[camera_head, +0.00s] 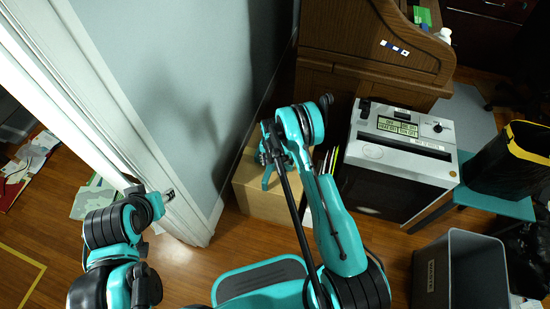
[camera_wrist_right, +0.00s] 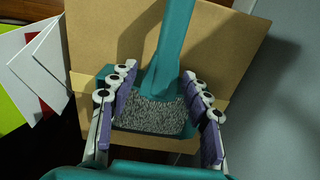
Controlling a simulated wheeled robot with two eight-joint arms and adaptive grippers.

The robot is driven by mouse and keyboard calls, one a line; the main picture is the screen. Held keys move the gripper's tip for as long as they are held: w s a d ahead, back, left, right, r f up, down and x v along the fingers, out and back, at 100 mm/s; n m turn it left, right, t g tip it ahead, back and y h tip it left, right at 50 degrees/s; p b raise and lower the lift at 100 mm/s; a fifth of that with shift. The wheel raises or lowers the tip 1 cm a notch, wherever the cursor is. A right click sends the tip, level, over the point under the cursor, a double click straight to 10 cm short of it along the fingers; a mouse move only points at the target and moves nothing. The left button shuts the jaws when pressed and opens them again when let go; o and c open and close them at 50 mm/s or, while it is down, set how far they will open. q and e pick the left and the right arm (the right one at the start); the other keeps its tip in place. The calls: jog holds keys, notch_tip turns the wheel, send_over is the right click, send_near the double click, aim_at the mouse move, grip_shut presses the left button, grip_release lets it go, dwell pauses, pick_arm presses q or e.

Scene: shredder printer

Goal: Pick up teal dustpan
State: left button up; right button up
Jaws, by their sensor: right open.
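The teal dustpan (camera_wrist_right: 168,70) shows in the right wrist view. Its long handle runs up out of the frame, and its lower part has a grey speckled patch.
A grey shredder or printer machine (camera_head: 400,158) stands right of the box, with white sheets (camera_head: 323,190) between them. A wall (camera_head: 175,90) is close on the left. A grey bin (camera_head: 465,270) stands at lower right, and a wooden desk (camera_head: 350,40) is behind.

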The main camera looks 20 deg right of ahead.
aim_at(270, 167)
jog(key=f, duration=0.1)
jog(key=f+b, duration=0.2)
jog(key=f, duration=0.1)
jog(key=shift+a, duration=0.25)
jog(key=shift+f, duration=0.45)
jog(key=shift+r, duration=0.1)
jog(key=shift+c, duration=0.6)
grip_shut()
jog(key=shift+r, duration=0.2)
